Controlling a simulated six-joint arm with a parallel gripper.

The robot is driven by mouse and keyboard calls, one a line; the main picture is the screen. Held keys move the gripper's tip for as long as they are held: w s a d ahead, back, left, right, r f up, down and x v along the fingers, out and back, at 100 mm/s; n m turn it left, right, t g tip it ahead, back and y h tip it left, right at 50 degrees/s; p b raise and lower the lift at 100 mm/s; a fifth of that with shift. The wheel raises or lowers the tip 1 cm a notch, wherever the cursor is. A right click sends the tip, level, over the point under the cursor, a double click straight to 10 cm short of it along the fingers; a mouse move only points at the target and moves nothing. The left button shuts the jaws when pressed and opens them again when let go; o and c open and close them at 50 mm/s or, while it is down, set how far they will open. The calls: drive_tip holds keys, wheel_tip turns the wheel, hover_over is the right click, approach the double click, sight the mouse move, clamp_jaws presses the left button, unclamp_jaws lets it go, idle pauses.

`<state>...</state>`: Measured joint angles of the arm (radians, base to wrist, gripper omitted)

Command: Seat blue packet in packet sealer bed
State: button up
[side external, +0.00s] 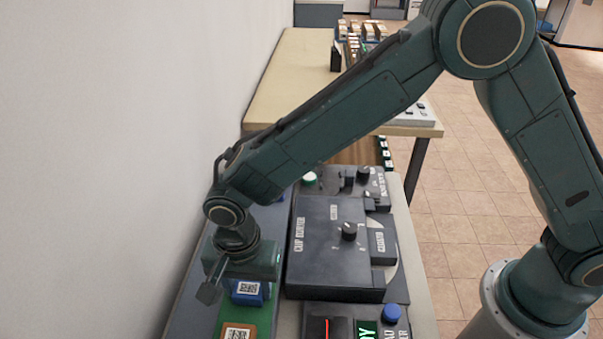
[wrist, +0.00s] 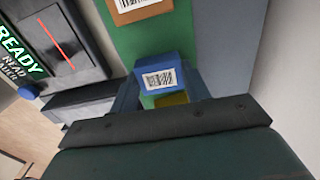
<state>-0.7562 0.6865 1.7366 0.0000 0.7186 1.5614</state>
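The blue packet (side external: 248,291), a small box with a white barcode label, lies on a green strip (side external: 263,318) just below my gripper (side external: 236,280) in the side view. In the wrist view, the blue packet (wrist: 158,74) shows between the two fingers of my gripper (wrist: 163,86). The fingers look open on either side of it. In the side view one finger stands apart from the packet; the other is hidden. A dark panel with a red line (wrist: 66,47) and a green READY display (wrist: 15,50) sits beside the strip; I cannot tell whether it is the sealer bed.
An orange-brown packet (side external: 238,332) with a barcode lies on the same strip, nearer the camera. A dark cup sealer unit (side external: 320,240) with a knob stands right of my gripper. A blue button (side external: 392,313) is near the display. The white wall (side external: 100,150) is close on the left.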

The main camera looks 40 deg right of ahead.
drive_tip(key=shift+c, duration=0.5)
drive_tip(key=shift+r, duration=0.25)
drive_tip(key=shift+r, duration=2.05)
